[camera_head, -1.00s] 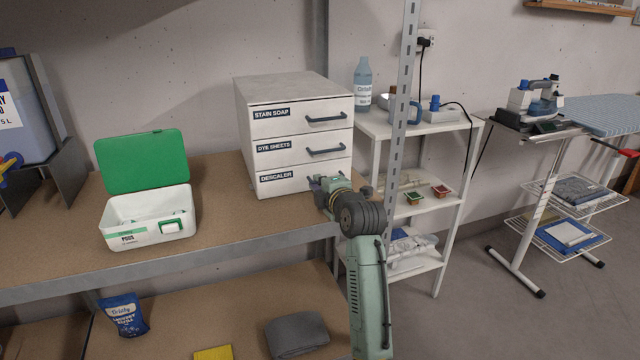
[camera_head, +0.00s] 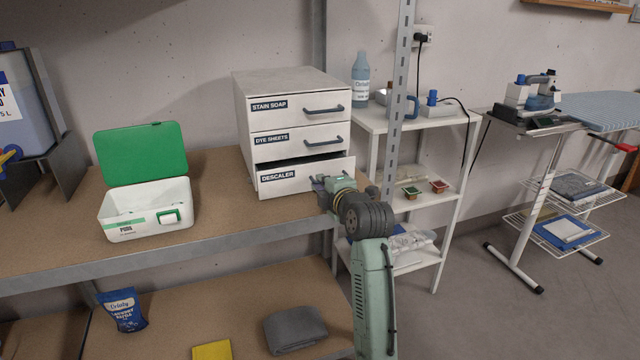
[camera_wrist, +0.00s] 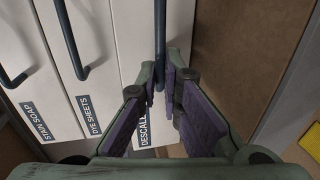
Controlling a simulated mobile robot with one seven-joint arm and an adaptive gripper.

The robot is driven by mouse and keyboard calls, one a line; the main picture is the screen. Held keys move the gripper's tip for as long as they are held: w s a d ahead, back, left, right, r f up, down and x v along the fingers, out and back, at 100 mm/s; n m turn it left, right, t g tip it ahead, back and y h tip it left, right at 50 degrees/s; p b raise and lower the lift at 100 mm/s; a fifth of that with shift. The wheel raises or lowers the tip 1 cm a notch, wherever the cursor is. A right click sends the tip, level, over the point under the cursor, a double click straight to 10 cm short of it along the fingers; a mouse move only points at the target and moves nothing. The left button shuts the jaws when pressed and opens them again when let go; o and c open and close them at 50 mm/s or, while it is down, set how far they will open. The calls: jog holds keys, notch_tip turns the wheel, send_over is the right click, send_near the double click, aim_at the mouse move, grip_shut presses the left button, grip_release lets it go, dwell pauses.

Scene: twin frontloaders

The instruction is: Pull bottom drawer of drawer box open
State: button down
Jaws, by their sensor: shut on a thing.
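The white drawer box (camera_head: 290,82) stands on the brown shelf, with three drawers labelled STAIN SOAP, DYE SHEETS and DESCALER. The bottom drawer (camera_head: 300,176), labelled DESCALER, stands partly out, with a dark gap above its front. The two upper drawers are closed. My gripper (camera_head: 322,184) is at the right part of the bottom drawer's front. In the wrist view, my gripper (camera_wrist: 165,100) has its purple-padded fingers on either side of the bottom drawer's dark bar handle (camera_wrist: 160,45). My gripper hides most of that handle in the head view.
A white box with an open green lid (camera_head: 147,208) stands left of the drawer box on the shelf. A grey metal post (camera_head: 399,95) rises right of my gripper. A white rack (camera_head: 440,130) holds a bottle and other items. Shelf in front of the drawers is clear.

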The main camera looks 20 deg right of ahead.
jog(key=f+b+v, duration=0.1)
jog(key=b+v, duration=0.1)
jog(key=v, duration=0.6)
jog(key=f+b+v, duration=0.2)
jog(key=b+v, duration=0.1)
jog(key=v, duration=0.5)
jog(key=shift+s+f, duration=0.15)
jog(key=shift+s, duration=0.3)
jog(key=c, duration=1.8)
grip_release()
jog(key=shift+o, duration=0.2)
jog(key=v, duration=1.2)
jog(key=shift+w+a, duration=0.1)
